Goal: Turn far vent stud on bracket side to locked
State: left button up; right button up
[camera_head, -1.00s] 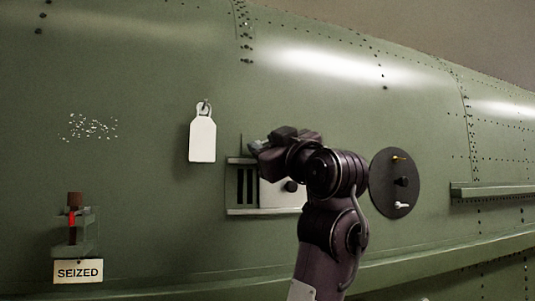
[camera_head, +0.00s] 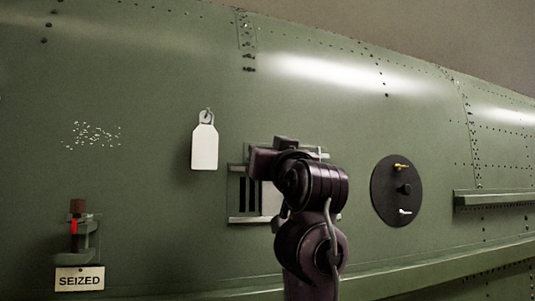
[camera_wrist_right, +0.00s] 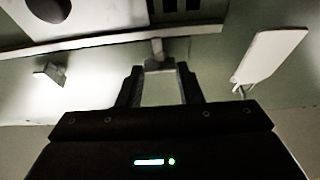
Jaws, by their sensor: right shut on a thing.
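The vent (camera_head: 240,219) is a pale framed panel with dark slots on the green fuselage, partly hidden behind my right arm in the head view. In the right wrist view its rail (camera_wrist_right: 100,43) crosses near the top. A small grey stud (camera_wrist_right: 157,50) stands at this rail, at the fingertips of my right gripper (camera_wrist_right: 158,68), which is shut on it. A second grey stud (camera_wrist_right: 48,74) sits apart to the left, angled. In the head view my right gripper (camera_head: 285,147) is at the vent's upper edge, its fingertips hidden. My left gripper is not in view.
A white tag (camera_head: 204,147) hangs left of the vent and is close to my gripper in the wrist view (camera_wrist_right: 270,55). A black round plate (camera_head: 382,205) lies to the right. A bracket with a SEIZED sign (camera_head: 79,279) is at lower left. A ledge (camera_head: 500,197) juts out at right.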

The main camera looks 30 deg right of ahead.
jog(key=o, duration=1)
jog(key=b+v, duration=0.4)
jog(key=v, duration=0.4)
jog(key=shift+w, duration=0.1)
